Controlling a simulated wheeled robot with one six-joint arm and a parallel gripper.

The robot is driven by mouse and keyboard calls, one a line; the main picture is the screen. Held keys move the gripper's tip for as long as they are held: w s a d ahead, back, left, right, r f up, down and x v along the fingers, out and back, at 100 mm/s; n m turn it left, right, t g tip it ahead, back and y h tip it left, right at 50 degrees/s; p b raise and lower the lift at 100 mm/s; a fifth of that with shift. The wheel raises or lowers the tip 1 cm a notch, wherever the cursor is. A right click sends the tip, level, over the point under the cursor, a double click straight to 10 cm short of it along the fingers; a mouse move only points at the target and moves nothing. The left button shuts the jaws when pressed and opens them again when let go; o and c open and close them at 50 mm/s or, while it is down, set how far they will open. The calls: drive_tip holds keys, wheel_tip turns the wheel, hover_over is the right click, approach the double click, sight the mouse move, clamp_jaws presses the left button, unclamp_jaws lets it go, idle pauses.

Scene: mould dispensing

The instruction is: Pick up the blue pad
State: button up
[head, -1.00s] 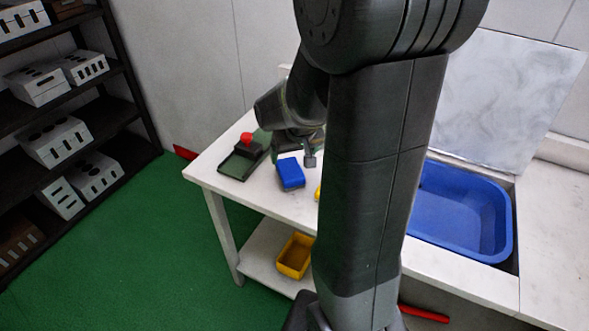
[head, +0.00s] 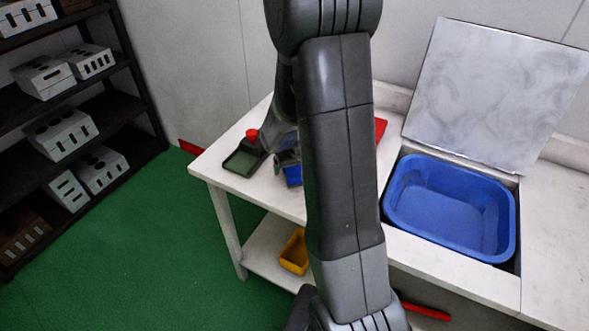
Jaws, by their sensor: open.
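The blue pad (head: 293,176) lies on the white table (head: 235,182), mostly hidden by my arm and gripper, with only a small blue part showing. My gripper (head: 286,163) is directly over or just beside the pad in this view. It is open; its fingers are small and partly hidden, and I cannot tell whether they touch the pad or stand around it.
A dark tray (head: 240,163) with a red knob (head: 252,134) stands left of the pad. A red item (head: 381,128) shows behind my arm. A blue tub (head: 450,208) sits in the counter, its lid raised. A yellow bin (head: 293,262) is on the lower shelf.

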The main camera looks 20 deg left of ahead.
drive_tip(key=shift+w+a+f, duration=0.1)
drive_tip(key=shift+f, duration=0.15)
drive_tip(key=shift+f+b, duration=0.25)
drive_tip(key=shift+b, duration=0.2)
idle(0.4)
drive_tip(key=c, duration=1.2)
drive_tip(key=shift+r, duration=0.15)
drive_tip(key=shift+r+p, duration=0.25)
drive_tip(key=shift+p, duration=0.35)
wheel_tip(320, 180, up, 10)
drive_tip(key=shift+f+b, duration=0.15)
drive_tip(key=shift+b, duration=0.2)
